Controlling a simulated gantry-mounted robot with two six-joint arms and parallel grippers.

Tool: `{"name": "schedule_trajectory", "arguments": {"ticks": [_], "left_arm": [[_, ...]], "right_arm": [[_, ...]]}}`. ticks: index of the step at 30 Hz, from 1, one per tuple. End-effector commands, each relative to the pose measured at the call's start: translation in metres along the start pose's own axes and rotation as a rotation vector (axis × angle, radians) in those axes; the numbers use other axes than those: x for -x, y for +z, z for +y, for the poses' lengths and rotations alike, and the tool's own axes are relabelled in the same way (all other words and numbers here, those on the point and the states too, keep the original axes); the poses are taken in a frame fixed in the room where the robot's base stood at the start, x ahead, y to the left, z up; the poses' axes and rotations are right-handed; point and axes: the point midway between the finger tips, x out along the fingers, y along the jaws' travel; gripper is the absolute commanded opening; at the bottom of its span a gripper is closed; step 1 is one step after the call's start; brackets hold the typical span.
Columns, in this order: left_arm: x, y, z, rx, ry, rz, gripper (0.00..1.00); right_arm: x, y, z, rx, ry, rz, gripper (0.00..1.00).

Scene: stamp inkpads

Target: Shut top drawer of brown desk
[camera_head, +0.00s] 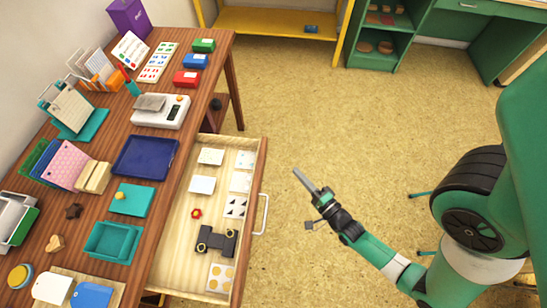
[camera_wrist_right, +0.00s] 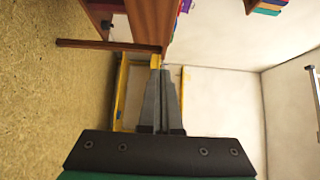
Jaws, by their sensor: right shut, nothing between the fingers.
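The brown desk (camera_head: 172,193) stands at the left of the head view. Its top drawer (camera_head: 181,237) is pulled out to the right, with a white bar handle (camera_head: 264,214) on its front. Stamps, papers and a dark tool lie inside. My right gripper (camera_head: 297,172) is shut and empty, to the right of the drawer front and apart from the handle. It also shows in the right wrist view (camera_wrist_right: 161,70), fingers together. The desk's wood also shows in the right wrist view (camera_wrist_right: 152,22). My left gripper is not in view.
The desktop holds a blue tray (camera_head: 146,157), a white scale (camera_head: 161,111), a teal box (camera_head: 113,241) and inkpads (camera_head: 196,61). A yellow shelf (camera_head: 275,22) and green cabinet (camera_head: 378,58) stand at the back. The floor (camera_head: 330,120) around my right gripper is clear.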

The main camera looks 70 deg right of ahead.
Motion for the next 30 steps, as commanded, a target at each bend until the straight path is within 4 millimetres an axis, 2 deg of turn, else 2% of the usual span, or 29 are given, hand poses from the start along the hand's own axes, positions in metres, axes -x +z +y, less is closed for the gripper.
{"name": "schedule_trajectory", "arguments": {"ticks": [3, 10, 21, 30], "left_arm": [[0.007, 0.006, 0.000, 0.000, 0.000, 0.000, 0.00], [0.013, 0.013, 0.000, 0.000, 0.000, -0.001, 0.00], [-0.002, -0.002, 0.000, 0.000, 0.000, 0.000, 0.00], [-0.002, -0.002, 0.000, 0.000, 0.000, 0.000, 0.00]], "right_arm": [[-0.028, 0.000, 0.001, 0.000, -0.006, 0.000, 0.00], [-0.076, 0.002, -0.001, -0.001, -0.004, -0.004, 0.00], [-0.097, 0.026, -0.003, -0.001, -0.003, -0.005, 0.00], [-0.100, 0.029, 0.000, 0.001, -0.001, -0.001, 0.00]]}}
